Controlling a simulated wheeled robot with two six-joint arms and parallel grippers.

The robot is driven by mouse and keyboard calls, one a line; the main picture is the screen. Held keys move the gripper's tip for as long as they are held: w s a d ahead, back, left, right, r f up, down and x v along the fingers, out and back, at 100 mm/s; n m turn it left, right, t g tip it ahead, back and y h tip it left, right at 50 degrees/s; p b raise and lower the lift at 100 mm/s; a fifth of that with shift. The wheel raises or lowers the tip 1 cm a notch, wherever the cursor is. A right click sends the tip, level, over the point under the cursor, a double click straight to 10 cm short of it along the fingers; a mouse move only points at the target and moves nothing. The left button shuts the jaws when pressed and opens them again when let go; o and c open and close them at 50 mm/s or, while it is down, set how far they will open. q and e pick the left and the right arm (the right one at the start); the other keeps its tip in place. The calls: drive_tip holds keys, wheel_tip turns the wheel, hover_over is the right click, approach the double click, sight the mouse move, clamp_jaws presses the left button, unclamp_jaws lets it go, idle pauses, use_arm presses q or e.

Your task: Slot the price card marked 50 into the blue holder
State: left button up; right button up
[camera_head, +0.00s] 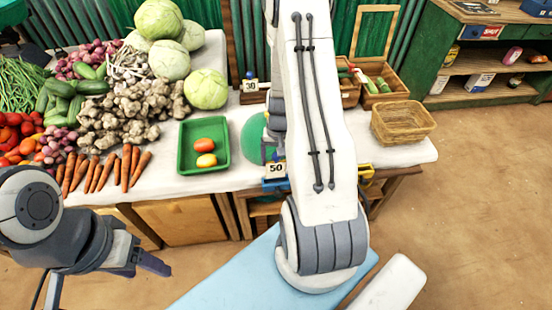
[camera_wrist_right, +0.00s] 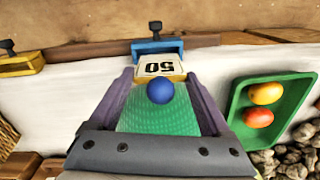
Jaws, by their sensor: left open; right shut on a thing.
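The price card marked 50 (camera_head: 276,169) is pale with dark digits, at the table's front edge; in the right wrist view the card (camera_wrist_right: 159,68) shows upside down with a blue ball (camera_wrist_right: 160,91) nearest the camera. My right gripper (camera_wrist_right: 160,77) is shut on this card, with a finger at each side. The blue holder (camera_wrist_right: 157,46) lies just beyond the card; in the head view the holder (camera_head: 275,185) is directly below it. I cannot tell whether the card is seated in it. My left gripper (camera_head: 140,266) is open and empty, off the table's front.
A yellow holder (camera_head: 367,172) is to the right, partly behind my right arm. A card marked 30 (camera_head: 250,86) stands at the back. A wicker basket (camera_head: 403,122) sits on the table's right.

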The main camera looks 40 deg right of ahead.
sight(276, 162)
drive_tip(key=shift+f, duration=0.2)
idle(0.5)
drive_tip(key=shift+f, duration=1.2)
drive_tip(key=shift+f, duration=0.1)
drive_tip(key=f+b, duration=0.1)
drive_tip(key=b, duration=0.5)
drive_tip(key=shift+f, duration=0.35)
drive_tip(key=shift+r+b, duration=0.15)
drive_tip(key=shift+b, duration=0.4)
drive_tip(key=shift+r, duration=0.1)
